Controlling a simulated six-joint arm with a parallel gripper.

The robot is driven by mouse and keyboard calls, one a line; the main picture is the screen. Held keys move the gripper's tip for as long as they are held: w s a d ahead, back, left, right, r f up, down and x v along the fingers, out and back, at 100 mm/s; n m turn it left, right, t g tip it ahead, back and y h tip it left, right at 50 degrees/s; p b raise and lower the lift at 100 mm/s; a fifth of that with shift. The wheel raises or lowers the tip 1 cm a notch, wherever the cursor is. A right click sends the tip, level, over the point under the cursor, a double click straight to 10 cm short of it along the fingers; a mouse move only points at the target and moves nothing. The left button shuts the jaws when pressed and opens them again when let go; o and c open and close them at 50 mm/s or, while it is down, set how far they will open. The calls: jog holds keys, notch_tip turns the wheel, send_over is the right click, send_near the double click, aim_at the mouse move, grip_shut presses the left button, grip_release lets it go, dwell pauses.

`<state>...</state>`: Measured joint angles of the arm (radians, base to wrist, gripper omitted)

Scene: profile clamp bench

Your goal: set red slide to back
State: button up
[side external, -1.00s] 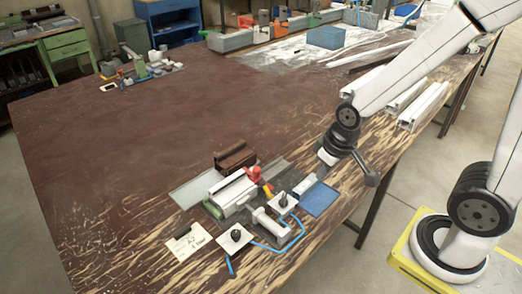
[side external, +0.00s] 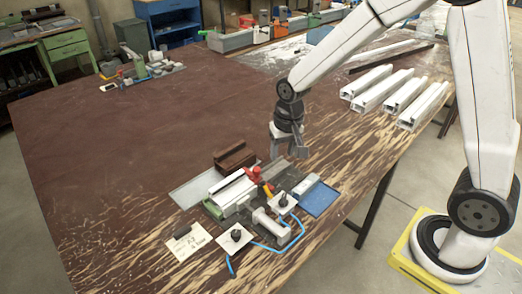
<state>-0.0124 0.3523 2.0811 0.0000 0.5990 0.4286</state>
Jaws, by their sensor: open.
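The clamp fixture sits near the front of the brown bench. A small red part (side external: 254,174), which looks like the red slide, stands at its right end, beside a white profile (side external: 232,191) and a yellow piece (side external: 267,189). My gripper (side external: 288,156) hangs pointing down, above and to the right of the red part, apart from it. It holds nothing that I can see. Its fingers are small and dark in this view, and the gap between them is hard to make out.
A brown block (side external: 235,157) stands just behind the fixture. A blue plate (side external: 320,199) lies to its right, and blue hoses (side external: 284,246) run in front. Several white profiles (side external: 385,92) lie at the bench's right edge. The bench's left middle is clear.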

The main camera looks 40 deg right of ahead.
aim_at(256, 169)
jog(key=w+f+m, duration=0.1)
jog(key=w, duration=0.2)
jog(key=w+f+m, duration=0.1)
jog(key=w, duration=0.2)
jog(key=w+m+g, duration=0.1)
jog(key=w+m, duration=0.1)
jog(key=shift+w+a+f, duration=0.3)
jog(key=shift+w+f, duration=0.1)
jog(key=shift+f, duration=3.85)
grip_shut()
